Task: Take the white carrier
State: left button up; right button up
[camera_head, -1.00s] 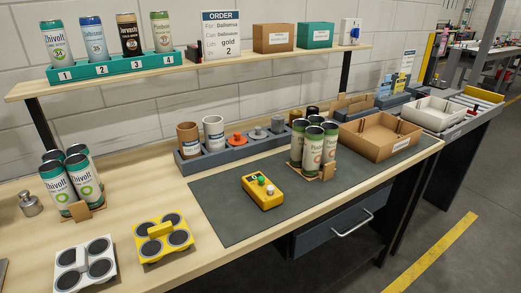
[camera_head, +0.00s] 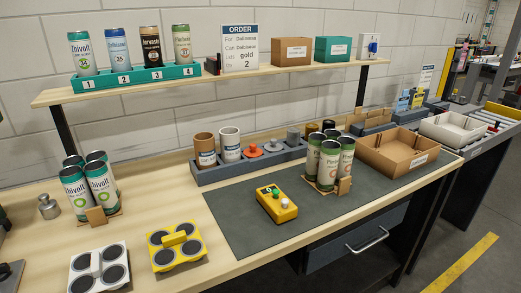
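The white carrier (camera_head: 98,268) lies on the wooden table at the lower left of the head view. It has several dark round pads and a white raised handle in the middle. Its lower edge is close to the bottom of the picture. Neither of my grippers is in view, and nothing touches the white carrier.
Green-and-white cans (camera_head: 77,192) stand grouped behind the carriers, with a metal weight (camera_head: 48,207) to their left. A dark mat (camera_head: 235,222) bears a yellow button box (camera_head: 276,204), more cans (camera_head: 328,167) and a cardboard box (camera_head: 397,153). Bare tabletop lies between carriers and cans.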

aim_at(97, 270)
jog(key=u, duration=1.3)
jog(key=k, duration=0.5)
jog(key=u, duration=1.75)
jog(key=i, duration=1)
jog(key=z, duration=1.7)
